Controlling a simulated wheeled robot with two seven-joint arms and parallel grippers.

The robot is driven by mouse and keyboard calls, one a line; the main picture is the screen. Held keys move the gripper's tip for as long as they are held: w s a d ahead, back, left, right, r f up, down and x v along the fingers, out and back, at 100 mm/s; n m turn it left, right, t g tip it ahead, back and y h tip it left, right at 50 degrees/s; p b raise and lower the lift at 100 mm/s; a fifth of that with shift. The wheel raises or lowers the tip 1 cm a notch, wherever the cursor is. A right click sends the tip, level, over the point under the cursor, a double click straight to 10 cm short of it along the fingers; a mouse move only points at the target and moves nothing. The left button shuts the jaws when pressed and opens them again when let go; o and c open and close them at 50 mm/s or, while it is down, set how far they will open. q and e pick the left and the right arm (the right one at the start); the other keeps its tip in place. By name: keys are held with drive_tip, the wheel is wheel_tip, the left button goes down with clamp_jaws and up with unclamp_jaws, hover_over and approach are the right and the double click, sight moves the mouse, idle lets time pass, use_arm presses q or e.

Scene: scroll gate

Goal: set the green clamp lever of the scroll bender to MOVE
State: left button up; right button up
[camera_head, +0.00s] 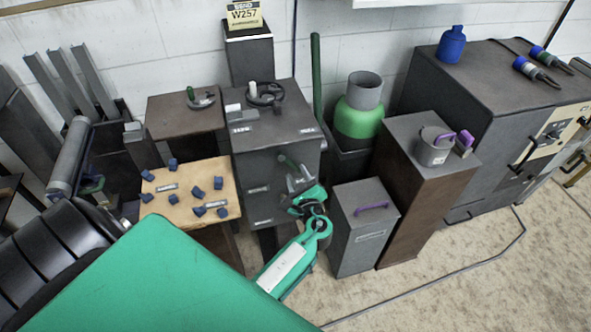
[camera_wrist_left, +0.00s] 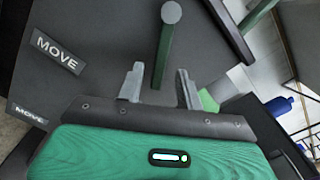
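The scroll bender (camera_head: 272,150) is a dark grey cabinet with a wheel-like former (camera_head: 266,92) on top and small white labels. Its green clamp lever (camera_head: 289,163) sticks out from the front face, with a pale grey round end. In the left wrist view the lever (camera_wrist_left: 164,50) stands between the spread fingers of my left gripper (camera_wrist_left: 160,88), with a gap visible on both sides. Two MOVE labels (camera_wrist_left: 59,51) show to its left there. My left gripper (camera_head: 299,181) is open at the bender's front in the head view. My right gripper is not in view.
A tan-topped table (camera_head: 180,205) with several blue blocks stands to the left. A grey box (camera_head: 362,230) with a purple handle stands close to the right of my arm. A tall green bar (camera_head: 316,75) rises behind the bender. Open floor lies at the front right.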

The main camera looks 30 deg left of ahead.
use_arm(q)
drive_tip(key=shift+x, duration=1.25)
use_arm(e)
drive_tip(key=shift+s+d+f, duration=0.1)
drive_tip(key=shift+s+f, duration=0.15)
use_arm(q)
clamp_jaws()
